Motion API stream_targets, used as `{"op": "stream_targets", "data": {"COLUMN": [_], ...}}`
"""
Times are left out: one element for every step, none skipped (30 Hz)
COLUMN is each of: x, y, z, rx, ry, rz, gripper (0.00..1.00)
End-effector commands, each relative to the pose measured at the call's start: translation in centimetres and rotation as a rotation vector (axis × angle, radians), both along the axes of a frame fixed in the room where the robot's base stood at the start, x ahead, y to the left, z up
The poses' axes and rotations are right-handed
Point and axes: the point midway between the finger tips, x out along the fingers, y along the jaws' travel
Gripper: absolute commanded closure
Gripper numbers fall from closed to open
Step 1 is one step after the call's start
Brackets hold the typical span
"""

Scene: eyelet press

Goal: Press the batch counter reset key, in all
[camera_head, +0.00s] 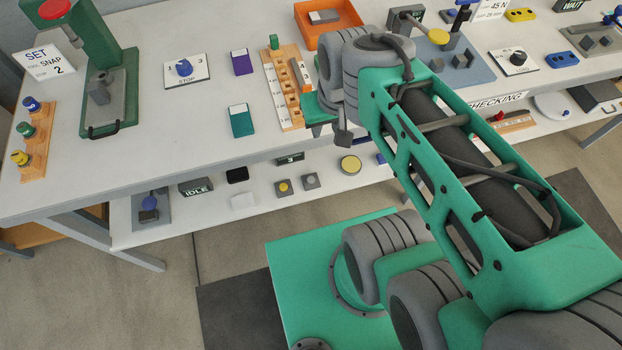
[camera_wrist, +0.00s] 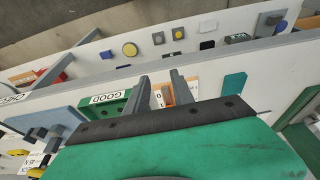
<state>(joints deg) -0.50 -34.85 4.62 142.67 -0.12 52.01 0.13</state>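No readable label marks the batch counter reset key. On the lower shelf a small display reading 3 (camera_head: 289,158) stands near a grey block with a yellow button (camera_head: 283,187), a plain grey block (camera_head: 310,181) and a large yellow round button (camera_head: 350,164). The wrist view also shows the yellow-button block (camera_wrist: 178,34), the plain block (camera_wrist: 158,38) and the round button (camera_wrist: 130,49). My gripper (camera_wrist: 160,78) is open and empty, its two fingers apart near the upper table's front edge. In the head view my arm hides most of it.
The lower shelf also holds an IDLE display (camera_head: 197,186), a black block (camera_head: 237,174), a white block (camera_head: 242,200) and a blue lever (camera_head: 149,203). Above, a wooden rack (camera_head: 280,92) and a green GOOD tray (camera_wrist: 105,104) sit close to my gripper. The upper table overhangs the shelf.

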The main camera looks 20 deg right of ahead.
Motion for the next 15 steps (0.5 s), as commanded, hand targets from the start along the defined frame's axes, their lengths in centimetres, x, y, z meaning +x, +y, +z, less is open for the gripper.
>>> {"op": "stream_targets", "data": {"x": [0.0, 0.0, 0.0, 0.0, 0.0, 0.0, 0.0, 0.0, 0.0, 0.0, 0.0, 0.0, 0.0, 0.0, 0.0], "y": [0.0, 0.0, 0.0, 0.0, 0.0, 0.0, 0.0, 0.0, 0.0, 0.0, 0.0, 0.0, 0.0, 0.0, 0.0], "z": [0.0, 0.0, 0.0, 0.0, 0.0, 0.0, 0.0, 0.0, 0.0, 0.0, 0.0, 0.0, 0.0, 0.0, 0.0], "rx": [0.0, 0.0, 0.0, 0.0, 0.0, 0.0, 0.0, 0.0, 0.0, 0.0, 0.0, 0.0, 0.0, 0.0, 0.0], "ry": [0.0, 0.0, 0.0, 0.0, 0.0, 0.0, 0.0, 0.0, 0.0, 0.0, 0.0, 0.0, 0.0, 0.0, 0.0], "rz": [0.0, 0.0, 0.0, 0.0, 0.0, 0.0, 0.0, 0.0, 0.0, 0.0, 0.0, 0.0, 0.0, 0.0, 0.0], "gripper": [0.73, 0.76, 0.79, 0.82, 0.84, 0.87, 0.9, 0.92, 0.95, 0.98, 1.0, 1.0, 1.0, 1.0, 1.0]}}
